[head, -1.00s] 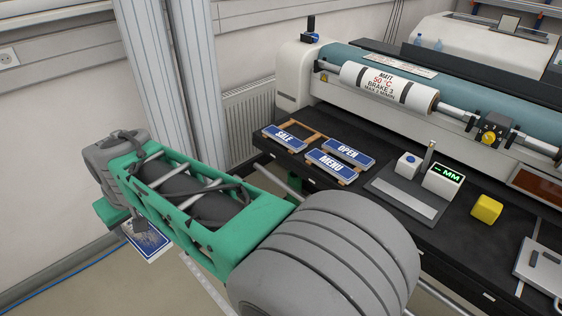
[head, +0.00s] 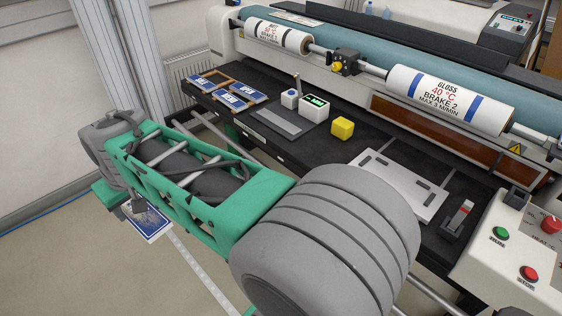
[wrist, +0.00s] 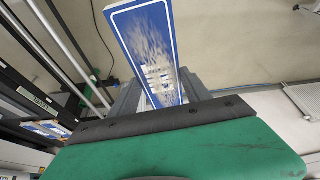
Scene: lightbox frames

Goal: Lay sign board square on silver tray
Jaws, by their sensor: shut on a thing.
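The sign board (head: 150,222) is a blue panel with a white border and a patchy, worn-looking face. My gripper (head: 136,207) is shut on it and holds it over the floor at the lower left, away from the bench. In the wrist view the sign board (wrist: 148,38) stands out lengthwise from between the fingers (wrist: 160,92). My arm covers part of it in the head view. The silver tray (head: 412,198) is a flat pale metal plate with slots, on the black bench right of the yellow block. Nothing lies on it.
Several blue signs (head: 236,97) sit on a wooden rack (head: 222,79) at the bench's left. A gauge with a green display (head: 316,106) and the yellow block (head: 342,128) stand left of the tray. A black stapler-like tool (head: 458,218) and a control box (head: 520,250) stand right.

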